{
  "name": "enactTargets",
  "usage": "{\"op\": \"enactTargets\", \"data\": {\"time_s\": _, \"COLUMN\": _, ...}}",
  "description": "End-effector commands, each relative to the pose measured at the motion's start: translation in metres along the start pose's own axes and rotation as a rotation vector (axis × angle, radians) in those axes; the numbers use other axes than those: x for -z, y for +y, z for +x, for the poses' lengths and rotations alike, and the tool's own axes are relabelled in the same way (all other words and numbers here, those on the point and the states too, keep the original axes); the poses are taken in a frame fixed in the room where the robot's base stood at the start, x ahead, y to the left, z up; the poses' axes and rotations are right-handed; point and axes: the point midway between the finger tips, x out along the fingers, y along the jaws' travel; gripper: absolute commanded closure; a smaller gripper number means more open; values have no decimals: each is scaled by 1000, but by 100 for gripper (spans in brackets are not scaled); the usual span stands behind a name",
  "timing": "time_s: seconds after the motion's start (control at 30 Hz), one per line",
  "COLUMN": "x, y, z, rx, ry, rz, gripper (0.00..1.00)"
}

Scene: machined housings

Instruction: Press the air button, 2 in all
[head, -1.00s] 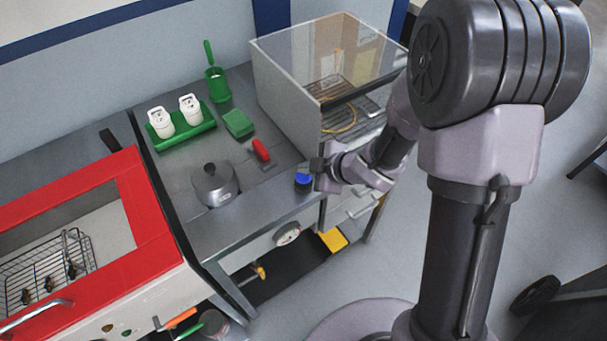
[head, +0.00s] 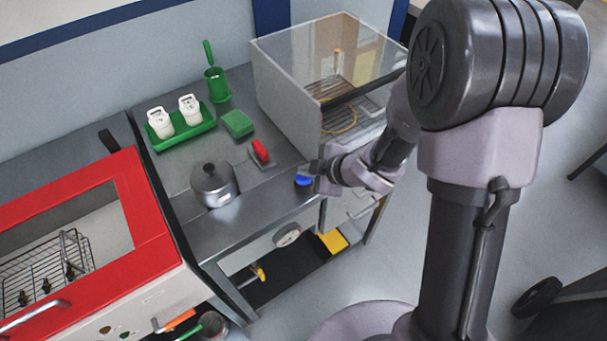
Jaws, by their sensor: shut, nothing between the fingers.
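A small round blue button (head: 302,181) stands near the front right edge of the steel worktop, below the clear-topped cabinet. No label can be read on it. My gripper (head: 308,172) is shut and empty, reaching in from the right. Its tips are right at the button and hide part of it. I cannot tell from this view whether they touch it or how far it is pushed in.
A red-handled part (head: 260,151) and a lidded grey pot (head: 214,184) stand left of the button. A green sponge (head: 238,124) and a green tray (head: 181,124) lie farther back. The clear-topped cabinet (head: 290,96) rises close behind my gripper.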

Motion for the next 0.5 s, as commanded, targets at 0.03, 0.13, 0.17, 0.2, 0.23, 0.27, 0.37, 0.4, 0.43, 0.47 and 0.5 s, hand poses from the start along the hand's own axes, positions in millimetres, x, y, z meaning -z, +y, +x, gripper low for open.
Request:
{"op": "enactTargets", "data": {"time_s": 0.03, "x": -1, "y": -1, "z": 1, "rx": 0, "ry": 0, "rz": 0, "gripper": 100}}
{"op": "enactTargets", "data": {"time_s": 0.13, "x": -1, "y": -1, "z": 2, "rx": 0, "ry": 0, "rz": 0, "gripper": 100}}
{"op": "enactTargets", "data": {"time_s": 0.17, "x": -2, "y": -2, "z": 2, "rx": 0, "ry": 0, "rz": 0, "gripper": 100}}
{"op": "enactTargets", "data": {"time_s": 0.2, "x": -2, "y": -2, "z": 2, "rx": 0, "ry": 0, "rz": 0, "gripper": 100}}
{"op": "enactTargets", "data": {"time_s": 0.23, "x": -2, "y": -2, "z": 2, "rx": 0, "ry": 0, "rz": 0, "gripper": 100}}
{"op": "enactTargets", "data": {"time_s": 0.27, "x": -2, "y": -2, "z": 3, "rx": 0, "ry": 0, "rz": 0, "gripper": 100}}
{"op": "enactTargets", "data": {"time_s": 0.37, "x": -3, "y": -3, "z": 4, "rx": 0, "ry": 0, "rz": 0, "gripper": 100}}
{"op": "enactTargets", "data": {"time_s": 0.4, "x": -3, "y": -3, "z": 4, "rx": 0, "ry": 0, "rz": 0, "gripper": 100}}
{"op": "enactTargets", "data": {"time_s": 0.43, "x": -3, "y": -3, "z": 4, "rx": 0, "ry": 0, "rz": 0, "gripper": 100}}
{"op": "enactTargets", "data": {"time_s": 0.47, "x": -3, "y": -3, "z": 4, "rx": 0, "ry": 0, "rz": 0, "gripper": 100}}
{"op": "enactTargets", "data": {"time_s": 0.5, "x": -4, "y": -4, "z": 5, "rx": 0, "ry": 0, "rz": 0, "gripper": 100}}
